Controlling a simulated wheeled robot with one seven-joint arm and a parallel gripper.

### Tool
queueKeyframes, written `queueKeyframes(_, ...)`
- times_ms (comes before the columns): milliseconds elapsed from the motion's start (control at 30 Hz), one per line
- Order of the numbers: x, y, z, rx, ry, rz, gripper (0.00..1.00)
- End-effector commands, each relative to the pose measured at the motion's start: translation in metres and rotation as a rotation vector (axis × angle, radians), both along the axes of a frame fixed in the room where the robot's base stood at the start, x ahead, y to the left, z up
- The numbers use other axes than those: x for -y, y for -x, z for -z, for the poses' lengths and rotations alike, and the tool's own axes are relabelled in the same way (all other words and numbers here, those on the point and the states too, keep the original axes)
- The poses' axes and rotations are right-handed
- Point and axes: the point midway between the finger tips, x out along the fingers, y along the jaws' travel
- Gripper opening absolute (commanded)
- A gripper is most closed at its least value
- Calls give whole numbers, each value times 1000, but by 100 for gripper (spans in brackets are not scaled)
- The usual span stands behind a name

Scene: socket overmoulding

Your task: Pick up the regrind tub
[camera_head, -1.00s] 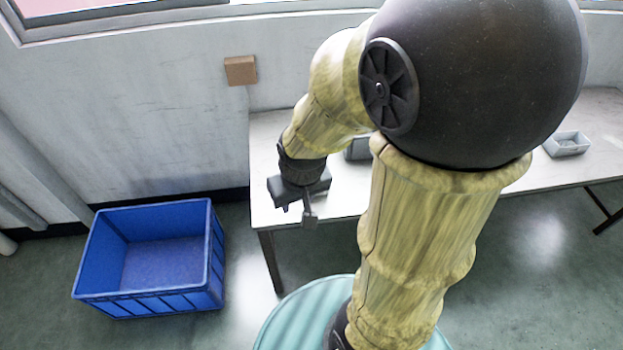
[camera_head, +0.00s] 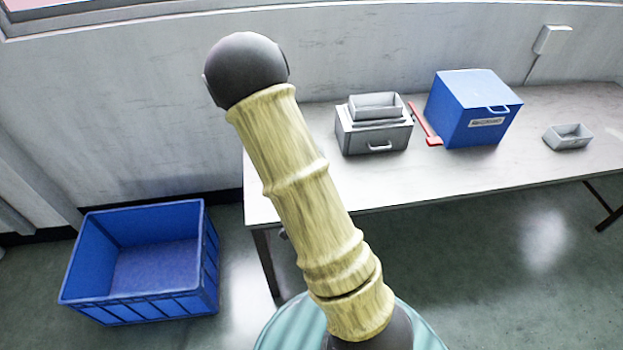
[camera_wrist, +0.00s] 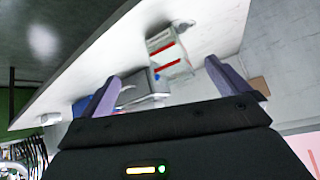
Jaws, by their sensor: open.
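A blue box (camera_head: 452,112) with a pull handle and a small white label stands on the table; the label looks like "REGRIND" but is too blurred to be sure. It shows partly in the wrist view (camera_wrist: 80,106), behind a finger. My gripper (camera_wrist: 162,70) is open and empty in the wrist view, its two purple fingers apart. It points toward a pale grey container with red strips (camera_wrist: 168,52), clear of it. In the head view my arm hides the gripper and this container.
On the table (camera_head: 400,182) stand a grey box with a handle (camera_head: 372,138), an open grey tray (camera_head: 376,103) on top of it, a red item (camera_head: 424,125) and a small grey tray (camera_head: 567,137). A large empty blue crate (camera_head: 140,308) stands on the floor at left.

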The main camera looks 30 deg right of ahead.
Motion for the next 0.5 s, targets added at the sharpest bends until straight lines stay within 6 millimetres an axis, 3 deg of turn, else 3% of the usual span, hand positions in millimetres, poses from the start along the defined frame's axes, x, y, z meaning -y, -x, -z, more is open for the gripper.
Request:
queueKeyframes(33, 10, 0, 20, 30, 35, 27, 100)
queueKeyframes(200, 39, -3, 46, 188, 162, 80, 100)
queueKeyframes(333, 54, -4, 59, 318, 265, 68, 100)
queueKeyframes(500, 60, -3, 67, 489, 388, -25, 100)
